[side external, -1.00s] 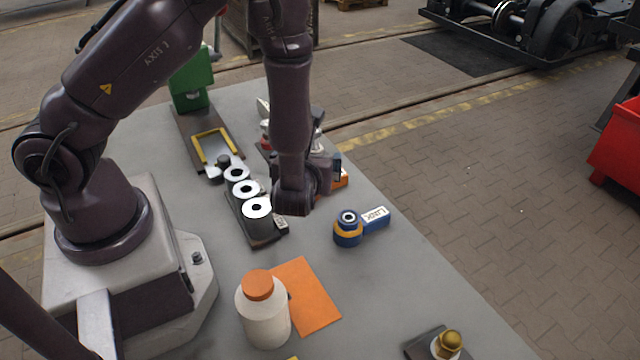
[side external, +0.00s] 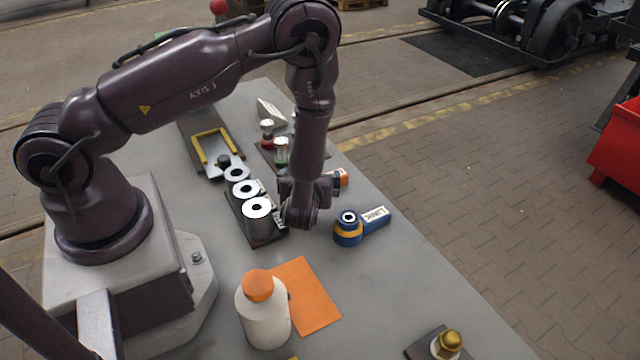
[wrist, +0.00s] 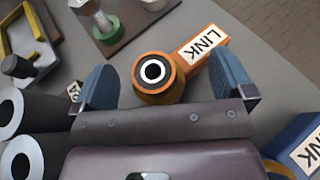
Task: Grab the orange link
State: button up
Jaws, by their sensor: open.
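The orange link (wrist: 158,76) has a round eye with a dark ring and white centre, and an arm labelled LINK pointing up and right in the wrist view. In the side external view only its orange arm (side external: 341,178) shows beyond my wrist; the eye is hidden. My gripper (wrist: 168,88) is open and empty. Its blue fingers stand to the left and right of the link's eye in the wrist view, with a gap on the left. The right finger is close to the labelled arm. I cannot tell whether they touch.
A blue link (side external: 348,228) lies nearer the camera. A plate with red and green pieces (side external: 281,152) lies behind. A white bottle (side external: 263,315) and orange sheet (side external: 305,297) are in front.

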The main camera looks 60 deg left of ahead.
jog(key=c, duration=1.6)
jog(key=shift+r, duration=0.15)
